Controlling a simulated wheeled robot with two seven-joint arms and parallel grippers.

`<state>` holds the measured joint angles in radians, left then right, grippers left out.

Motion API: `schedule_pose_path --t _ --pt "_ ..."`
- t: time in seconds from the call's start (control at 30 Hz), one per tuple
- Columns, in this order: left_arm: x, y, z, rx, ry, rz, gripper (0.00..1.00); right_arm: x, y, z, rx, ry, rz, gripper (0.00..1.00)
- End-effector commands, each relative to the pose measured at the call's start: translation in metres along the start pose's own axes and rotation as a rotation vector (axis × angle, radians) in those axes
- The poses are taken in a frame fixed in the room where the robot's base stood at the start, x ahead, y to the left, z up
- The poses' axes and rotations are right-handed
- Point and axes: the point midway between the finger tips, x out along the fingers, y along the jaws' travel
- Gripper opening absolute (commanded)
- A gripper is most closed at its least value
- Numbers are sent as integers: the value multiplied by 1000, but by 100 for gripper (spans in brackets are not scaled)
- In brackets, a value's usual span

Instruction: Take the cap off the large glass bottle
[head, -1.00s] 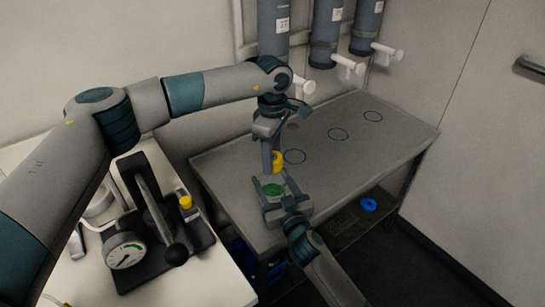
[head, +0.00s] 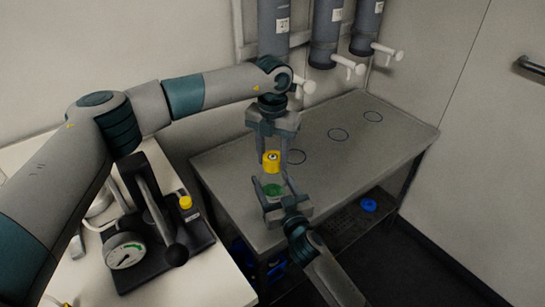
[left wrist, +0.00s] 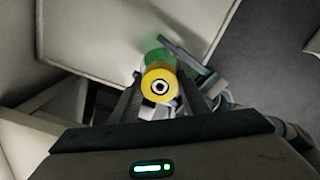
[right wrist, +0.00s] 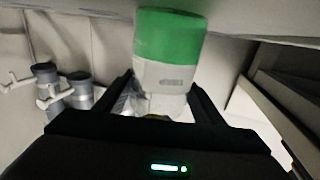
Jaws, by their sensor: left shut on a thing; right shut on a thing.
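The yellow cap (head: 271,156) is between the fingers of my left gripper (head: 271,162), which reaches down from above and is shut on it. In the left wrist view the cap (left wrist: 160,88) shows its round top with a dark ring. The glass bottle, with green contents (head: 273,190), is directly below the cap. My right gripper (head: 275,194) is shut around the bottle from the front. In the right wrist view, the bottle (right wrist: 163,78) shows a green band and a pale printed part between the fingers. I cannot tell whether cap and bottle still touch.
The grey bench (head: 345,160) is mostly clear, with drawn circles on it. Grey cylinders (head: 325,30) with white taps hang at the back wall.

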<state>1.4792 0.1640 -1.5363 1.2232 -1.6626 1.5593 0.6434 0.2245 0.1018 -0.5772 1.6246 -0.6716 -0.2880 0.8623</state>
Motion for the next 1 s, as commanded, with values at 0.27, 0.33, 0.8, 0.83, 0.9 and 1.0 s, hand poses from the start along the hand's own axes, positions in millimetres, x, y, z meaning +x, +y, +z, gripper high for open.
schedule_pose_path --t 0.27,0.33,0.8,0.83,0.9,1.0 --pt "0 0 0 -433 0 -1 15 0 0 1 0 -2 0 0" --pt "0 0 0 -541 0 -2 15 0 0 1 0 -2 0 0" --pt "-1 0 1 -1264 -1 -1 15 0 0 1 -1 -1 0 0" --pt "-1 0 1 -1300 -1 -1 15 0 0 1 -1 -1 0 0" --pt "-1 0 1 -1366 -2 -2 15 0 0 1 -1 -1 0 0" --pt "-1 0 1 -1378 -2 -2 15 0 0 1 -1 -1 0 0"
